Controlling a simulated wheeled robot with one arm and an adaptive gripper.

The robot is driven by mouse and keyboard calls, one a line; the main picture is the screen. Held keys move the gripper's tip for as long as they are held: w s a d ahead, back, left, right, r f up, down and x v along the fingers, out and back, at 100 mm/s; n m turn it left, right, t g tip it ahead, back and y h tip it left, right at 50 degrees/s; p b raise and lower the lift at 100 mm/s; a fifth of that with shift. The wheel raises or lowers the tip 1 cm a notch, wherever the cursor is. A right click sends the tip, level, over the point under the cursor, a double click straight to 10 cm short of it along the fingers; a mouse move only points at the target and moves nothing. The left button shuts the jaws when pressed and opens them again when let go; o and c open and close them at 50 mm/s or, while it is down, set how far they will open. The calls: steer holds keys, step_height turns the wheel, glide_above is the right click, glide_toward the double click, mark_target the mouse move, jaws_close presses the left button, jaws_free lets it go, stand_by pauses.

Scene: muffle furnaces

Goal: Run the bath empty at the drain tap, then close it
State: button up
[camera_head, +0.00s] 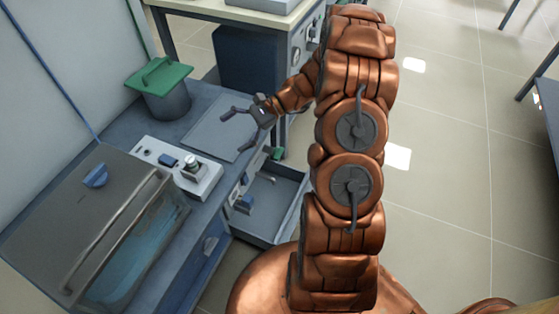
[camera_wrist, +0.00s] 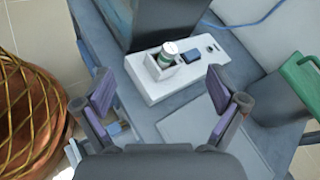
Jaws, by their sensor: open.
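I cannot make out the drain tap for certain; a small blue fitting (camera_head: 243,204) shows near the bench front. My gripper (camera_head: 237,130) is open and empty above the bench, right of the bath. In the wrist view its jaws (camera_wrist: 160,92) are spread, with the white control box beyond them.
The white control box (camera_head: 200,184) beside the bath carries a blue switch and a small capped jar (camera_wrist: 168,50). A green-lidded pot (camera_head: 165,98) and a flat grey plate (camera_head: 220,122) are on the bench. An open grey drawer or tray (camera_head: 280,205) sits low in front.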

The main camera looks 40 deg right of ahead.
steer(key=w+d+f+m+t+b, duration=0.2)
steer(key=d+f+m+t+b, duration=0.15)
steer(key=d+f, duration=0.45)
steer(key=w+d+f+m+t+b, duration=0.35)
steer(key=d+f, duration=0.25)
steer(key=f, duration=0.4)
steer(key=m+t+h+b, duration=0.5)
steer(key=m+t, duration=0.1)
steer(key=m, duration=0.1)
glide_toward(280, 155)
steer(key=w+f, duration=0.1)
steer(key=w, duration=0.2)
steer(key=shift+a+b+x, duration=0.25)
steer(key=shift+b+x, duration=0.75)
steer(key=shift+x, duration=3)
steer(key=shift+s, duration=0.15)
steer(key=c, duration=1.1)
steer(key=shift+c, duration=0.3)
